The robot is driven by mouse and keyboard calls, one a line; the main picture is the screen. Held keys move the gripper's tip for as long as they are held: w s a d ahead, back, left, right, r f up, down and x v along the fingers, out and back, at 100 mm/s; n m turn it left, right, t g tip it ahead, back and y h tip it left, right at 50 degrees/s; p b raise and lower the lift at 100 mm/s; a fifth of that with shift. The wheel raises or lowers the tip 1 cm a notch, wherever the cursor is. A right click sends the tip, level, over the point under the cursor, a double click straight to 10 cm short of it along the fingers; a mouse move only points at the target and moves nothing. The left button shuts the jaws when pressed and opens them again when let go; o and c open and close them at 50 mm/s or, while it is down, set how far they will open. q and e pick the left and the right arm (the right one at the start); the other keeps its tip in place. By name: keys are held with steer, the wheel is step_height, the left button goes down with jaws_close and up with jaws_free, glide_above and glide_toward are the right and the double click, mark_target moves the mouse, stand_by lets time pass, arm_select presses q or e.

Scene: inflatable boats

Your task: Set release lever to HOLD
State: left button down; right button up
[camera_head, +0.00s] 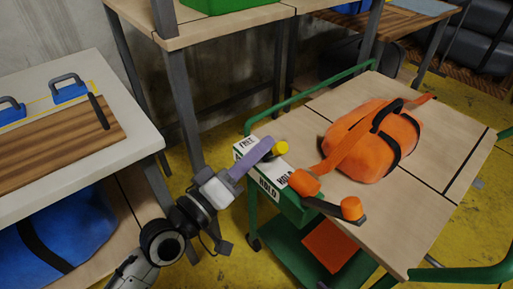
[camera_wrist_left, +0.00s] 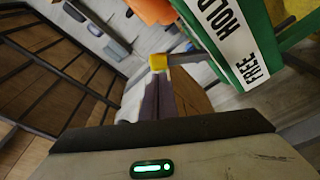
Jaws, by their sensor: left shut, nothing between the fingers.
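The release lever's yellow knob (camera_head: 281,148) shows at the far side of the green-and-white lever box (camera_head: 268,188) on the cart. The box carries FREE and HOLD labels. In the left wrist view the yellow knob (camera_wrist_left: 158,63) sits on a short grey rod that runs to the labelled box (camera_wrist_left: 232,45). My left gripper (camera_head: 266,145) is shut and empty, its purple fingers over the box beside the knob. In the left wrist view the fingertips (camera_wrist_left: 160,78) are right at the knob; contact is unclear. My right gripper is not in view.
A dark crank bar with orange knobs (camera_head: 351,208) sticks out near the box. An orange bag (camera_head: 370,140) lies on the green cart's wooden top (camera_head: 445,150). A workbench (camera_head: 130,130) with blue-handled tools stands left, with a blue bag (camera_head: 60,235) below.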

arm_select(q)
steer(key=shift+s+f, duration=0.1)
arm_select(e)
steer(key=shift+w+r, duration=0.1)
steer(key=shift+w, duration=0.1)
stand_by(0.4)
arm_select(q)
steer(key=s+a+r, duration=0.1)
steer(key=s+a, duration=0.4)
steer(key=a, duration=0.5)
steer(key=shift+s, duration=0.35)
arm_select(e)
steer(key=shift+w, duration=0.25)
